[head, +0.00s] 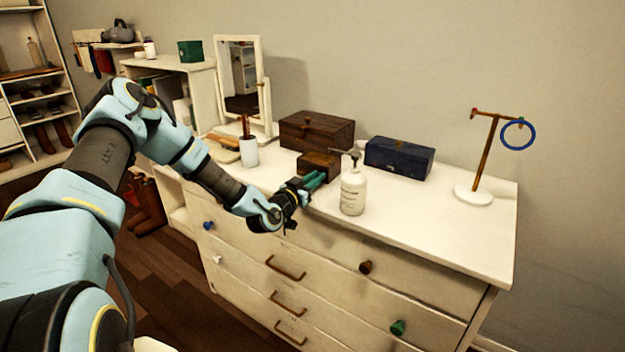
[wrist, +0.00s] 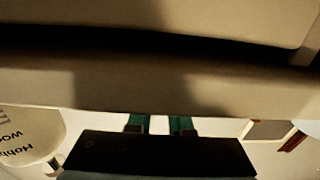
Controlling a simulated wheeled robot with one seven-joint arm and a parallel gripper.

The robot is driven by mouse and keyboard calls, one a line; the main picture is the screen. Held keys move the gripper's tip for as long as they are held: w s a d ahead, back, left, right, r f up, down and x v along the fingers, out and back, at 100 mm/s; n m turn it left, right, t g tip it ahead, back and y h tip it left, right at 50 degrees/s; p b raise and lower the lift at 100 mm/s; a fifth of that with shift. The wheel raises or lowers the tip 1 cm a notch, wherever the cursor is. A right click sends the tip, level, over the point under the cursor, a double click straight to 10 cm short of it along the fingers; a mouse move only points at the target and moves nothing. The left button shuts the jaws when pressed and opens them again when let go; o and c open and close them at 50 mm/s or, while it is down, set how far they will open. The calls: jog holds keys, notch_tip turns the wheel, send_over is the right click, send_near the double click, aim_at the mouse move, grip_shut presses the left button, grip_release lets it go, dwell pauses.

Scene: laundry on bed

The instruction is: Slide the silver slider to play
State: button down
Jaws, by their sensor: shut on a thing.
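A small brown wooden box (head: 318,163) stands on the white dresser top, in front of a larger dark wooden box. My gripper (head: 316,180) is at the front of the small box, close to or touching it. In the wrist view its two teal fingers (wrist: 159,124) reach to the edge of a broad brownish surface (wrist: 100,85) that fills the upper picture. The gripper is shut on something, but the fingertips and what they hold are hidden. I cannot make out the silver slider or its position in either view.
A white pump bottle (head: 353,190) stands close to the right of my gripper. A dark blue box (head: 399,158), a ring stand (head: 487,155), a brush cup (head: 249,152) and a mirror (head: 243,82) are also on the dresser (head: 440,235). The top's front right is clear.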

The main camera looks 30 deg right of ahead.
jog(key=shift+s+d+f, duration=0.1)
jog(key=shift+s+d, duration=0.15)
jog(key=shift+s, duration=0.15)
jog(key=c, duration=0.8)
grip_release()
jog(key=b+v, duration=0.3)
jog(key=v, duration=0.7)
jog(key=shift+s+a, duration=0.2)
jog(key=shift+a, duration=0.15)
